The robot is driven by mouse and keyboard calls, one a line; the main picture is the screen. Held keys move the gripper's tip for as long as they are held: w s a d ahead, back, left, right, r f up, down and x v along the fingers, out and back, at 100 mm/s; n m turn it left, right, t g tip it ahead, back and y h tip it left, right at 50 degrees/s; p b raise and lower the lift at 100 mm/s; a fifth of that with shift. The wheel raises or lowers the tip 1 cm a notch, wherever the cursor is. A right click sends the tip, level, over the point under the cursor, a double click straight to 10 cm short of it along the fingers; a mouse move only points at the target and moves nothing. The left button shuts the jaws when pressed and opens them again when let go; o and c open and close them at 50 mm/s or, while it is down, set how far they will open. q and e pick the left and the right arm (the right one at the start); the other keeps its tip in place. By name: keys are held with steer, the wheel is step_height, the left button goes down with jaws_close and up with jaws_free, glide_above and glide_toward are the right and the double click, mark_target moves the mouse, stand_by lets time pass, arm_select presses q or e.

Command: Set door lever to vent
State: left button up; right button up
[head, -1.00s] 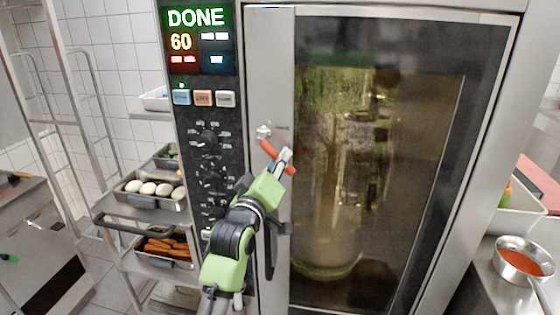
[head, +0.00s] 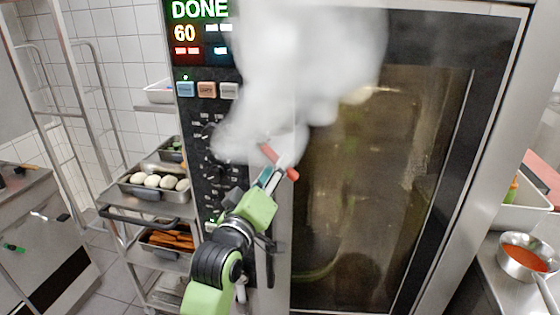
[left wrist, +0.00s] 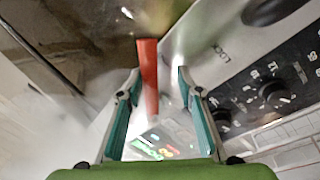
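The oven's door lever (head: 280,162) has a red handle that slants down to the right on the door's left frame. White steam hides its pivot in the head view. My left gripper (head: 279,171) is at the handle. In the left wrist view the red handle (left wrist: 148,72) stands between the two fingers of the left gripper (left wrist: 157,75). The fingers are apart, with a clear gap on the right side and the left finger close to the handle. A "LOCK" mark (left wrist: 222,52) shows on the metal beside it. My right gripper is not in view.
Thick steam (head: 310,65) covers the upper left door and part of the control panel (head: 205,100), whose display reads "DONE". A rack with trays of eggs (head: 152,181) and carrots (head: 168,240) stands left. A pan of red sauce (head: 523,258) sits at right.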

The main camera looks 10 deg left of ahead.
arm_select(q)
steer(key=shift+s+a+f, duration=0.15)
steer(key=shift+s+a, duration=0.05)
steer(key=shift+s, duration=0.4)
steer(key=s+a+f+p, duration=0.2)
steer(key=s, duration=1.3)
steer(key=shift+s+p, duration=0.3)
steer(key=shift+p, duration=0.05)
stand_by(0.6)
steer(key=shift+a, duration=0.1)
stand_by(0.4)
